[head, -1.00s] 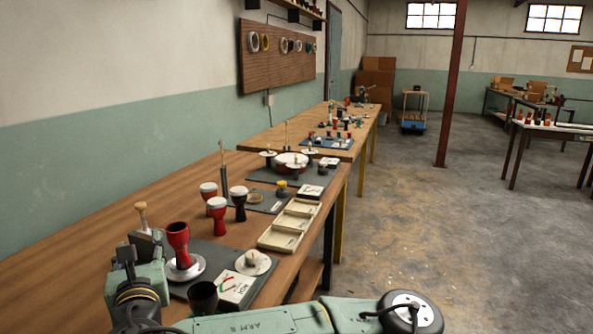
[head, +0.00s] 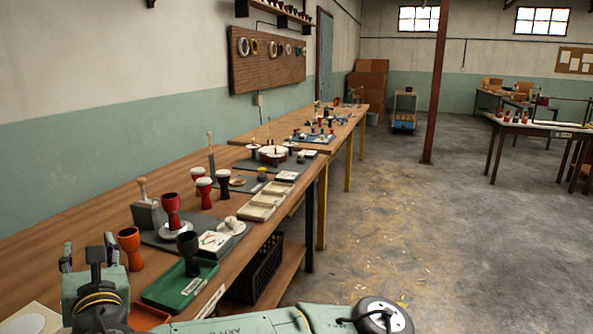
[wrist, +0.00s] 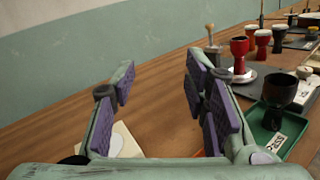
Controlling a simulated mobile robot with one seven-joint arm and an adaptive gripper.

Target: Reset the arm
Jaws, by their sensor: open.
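My gripper (head: 88,252) is at the lower left of the head view, over the near end of the long wooden bench (head: 60,240). In the wrist view my gripper (wrist: 160,85) has its two purple-padded fingers spread wide, with only bare bench and wall between them. It is open and empty. An orange-red goblet shell (head: 130,247) stands just right of it in the head view. A black goblet (head: 188,252) stands on a green tray (head: 162,292); it also shows at the right of the wrist view (wrist: 281,92).
A red goblet (head: 171,208) stands on a white disc on a dark mat. Red and black drums with white heads (head: 204,190) stand beyond. Pale compartment trays (head: 262,203) line the bench's right edge. A black crate (head: 258,270) sits below.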

